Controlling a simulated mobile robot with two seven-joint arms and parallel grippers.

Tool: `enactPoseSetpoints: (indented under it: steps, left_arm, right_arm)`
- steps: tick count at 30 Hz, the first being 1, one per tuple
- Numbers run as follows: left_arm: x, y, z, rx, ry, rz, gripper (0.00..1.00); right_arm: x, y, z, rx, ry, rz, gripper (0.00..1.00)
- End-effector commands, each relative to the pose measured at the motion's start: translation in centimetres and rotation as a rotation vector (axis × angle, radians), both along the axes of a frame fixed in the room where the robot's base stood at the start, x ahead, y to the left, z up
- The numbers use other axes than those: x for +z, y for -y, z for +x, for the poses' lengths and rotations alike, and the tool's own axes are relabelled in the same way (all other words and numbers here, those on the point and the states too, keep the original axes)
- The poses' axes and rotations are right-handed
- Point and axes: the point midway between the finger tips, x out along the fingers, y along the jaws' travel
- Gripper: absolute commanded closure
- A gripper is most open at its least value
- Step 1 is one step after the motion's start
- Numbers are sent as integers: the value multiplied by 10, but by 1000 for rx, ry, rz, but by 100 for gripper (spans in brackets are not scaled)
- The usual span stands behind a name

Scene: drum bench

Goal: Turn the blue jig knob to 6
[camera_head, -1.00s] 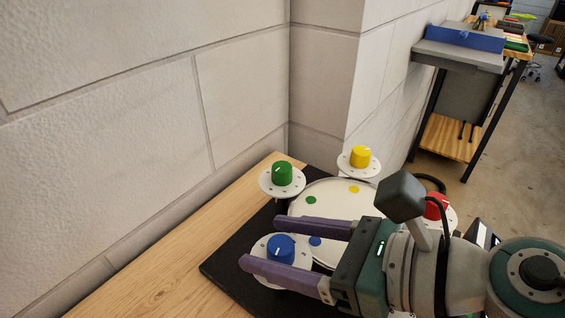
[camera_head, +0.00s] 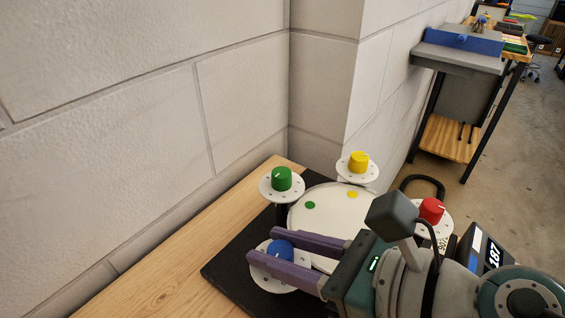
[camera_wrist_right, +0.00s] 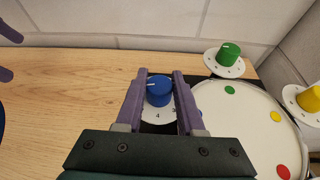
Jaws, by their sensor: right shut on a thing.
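The blue knob (camera_head: 281,250) stands on a white dial plate (camera_head: 262,262) at the near corner of the black jig base (camera_head: 225,272). My right gripper (camera_head: 262,246) has its purple fingers on either side of it and is shut on it. In the right wrist view the blue knob (camera_wrist_right: 159,91) sits between the two fingertips (camera_wrist_right: 160,76), with a white pointer line on its top. The numbers 4 and 3 show on the plate's near edge; the fingers hide other numbers. My left gripper is not in the head view.
Green (camera_head: 281,179), yellow (camera_head: 359,162) and red (camera_head: 431,210) knobs stand on their own plates around a white drum disc (camera_head: 312,218). A block wall (camera_head: 150,130) runs behind the wooden bench (camera_head: 165,275).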

Motion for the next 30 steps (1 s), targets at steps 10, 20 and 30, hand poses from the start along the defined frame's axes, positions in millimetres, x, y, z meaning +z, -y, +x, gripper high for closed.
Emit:
enactPoseSetpoints:
  steps: [10,20,30]
  left_arm:
    - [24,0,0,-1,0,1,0]
    - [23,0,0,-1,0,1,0]
    - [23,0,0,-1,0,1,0]
  right_arm:
    - [0,1,-1,-163,-2,-1,100]
    - [0,1,-1,-161,-1,-2,50]
    - [0,1,-1,-160,-1,-2,33]
